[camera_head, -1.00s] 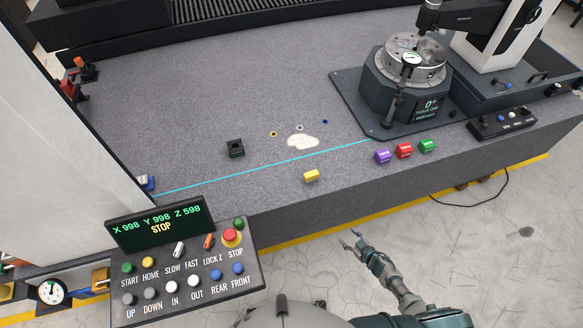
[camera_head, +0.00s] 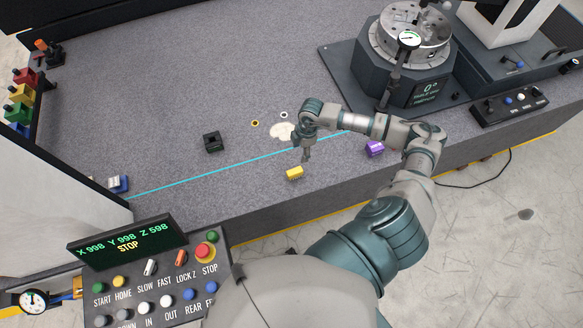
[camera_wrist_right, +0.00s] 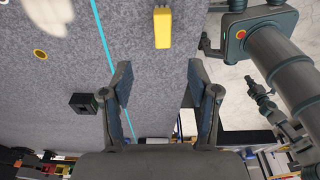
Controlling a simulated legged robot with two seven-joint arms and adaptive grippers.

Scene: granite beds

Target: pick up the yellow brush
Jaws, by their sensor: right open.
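The yellow brush (camera_head: 294,173) is a small yellow block lying on the granite bed near its front edge, on the near side of the cyan line. It also shows at the top of the right wrist view (camera_wrist_right: 162,28). My right gripper (camera_head: 307,156) is above the bed just beyond and slightly right of the brush in the head view. In the wrist view its two fingers (camera_wrist_right: 160,75) are spread apart with nothing between them, and the brush lies past the fingertips. Part of another arm of mine shows small at the right of the wrist view; its jaws are unclear.
A black square block (camera_head: 212,141) sits left of the brush. A purple block (camera_head: 374,149) lies right, beside my right arm. A pale patch (camera_head: 281,131) and a yellow ring (camera_head: 255,123) lie beyond. The rotary table (camera_head: 408,60) and control pendant (camera_head: 150,265) flank the area.

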